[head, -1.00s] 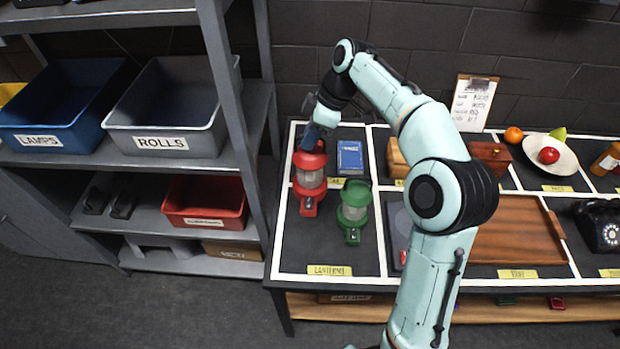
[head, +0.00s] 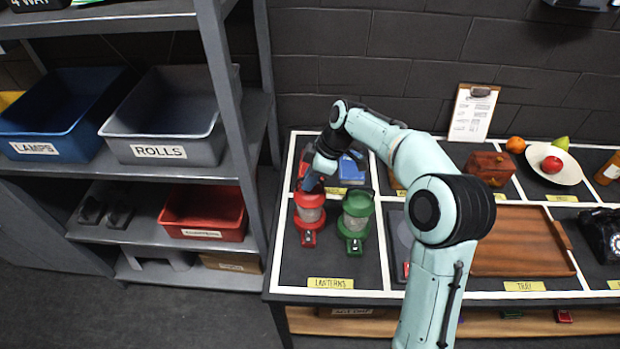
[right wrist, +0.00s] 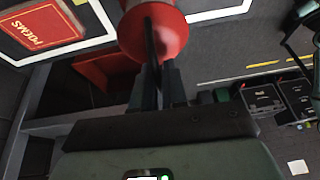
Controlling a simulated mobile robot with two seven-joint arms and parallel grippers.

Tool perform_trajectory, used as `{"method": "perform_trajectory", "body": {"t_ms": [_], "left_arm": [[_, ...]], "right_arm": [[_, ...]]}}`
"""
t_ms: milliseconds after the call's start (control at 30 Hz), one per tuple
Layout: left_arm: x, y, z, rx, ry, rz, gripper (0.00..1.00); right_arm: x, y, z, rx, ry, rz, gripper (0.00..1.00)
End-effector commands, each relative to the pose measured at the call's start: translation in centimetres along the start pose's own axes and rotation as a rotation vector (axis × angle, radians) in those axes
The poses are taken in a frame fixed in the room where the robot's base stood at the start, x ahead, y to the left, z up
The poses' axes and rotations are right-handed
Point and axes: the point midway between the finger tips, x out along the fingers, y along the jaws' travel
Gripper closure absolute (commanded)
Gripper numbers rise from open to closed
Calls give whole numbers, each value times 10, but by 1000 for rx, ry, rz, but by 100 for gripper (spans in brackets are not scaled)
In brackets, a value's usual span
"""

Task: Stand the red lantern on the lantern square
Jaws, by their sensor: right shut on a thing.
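The red lantern (head: 309,215) is upright over the left part of the lantern square (head: 305,262), the white-edged dark section labelled LANTERNS. I cannot tell whether its base touches the surface. My right gripper (head: 309,184) is shut on the top of the red lantern. In the right wrist view the lantern's red top (right wrist: 160,32) is at the ends of the fingers (right wrist: 158,75), with a thin dark part between them. A green lantern (head: 356,222) stands to its right in the same square, a small gap apart. My left gripper is out of view.
A blue book (head: 352,170) lies behind, partly hidden by my arm. The right wrist view shows a red book marked POEMS (right wrist: 45,28). A wooden tray (head: 520,240) is to the right. A shelf with bins stands left of the table. The square's front strip is clear.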

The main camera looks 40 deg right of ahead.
Motion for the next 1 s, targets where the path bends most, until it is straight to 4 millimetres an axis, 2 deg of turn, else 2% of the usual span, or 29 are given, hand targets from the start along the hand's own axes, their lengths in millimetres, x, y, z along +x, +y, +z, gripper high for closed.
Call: {"method": "perform_trajectory", "body": {"t_ms": [167,200,267,300,567,667,767,1000], "left_arm": [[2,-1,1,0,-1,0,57],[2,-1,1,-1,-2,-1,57],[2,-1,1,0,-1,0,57],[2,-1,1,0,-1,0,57],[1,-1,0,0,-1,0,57],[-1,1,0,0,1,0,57],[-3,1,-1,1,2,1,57],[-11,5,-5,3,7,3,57]], "right_arm": [[1,0,0,-1,2,2,100],[3,0,1,0,0,0,84],[2,0,1,0,0,0,65],[2,0,1,0,0,0,62],[1,0,0,0,0,0,62],[-5,0,-1,0,0,2,62],[-19,1,-1,0,1,4,62],[-71,1,-1,0,0,5,62]]}}
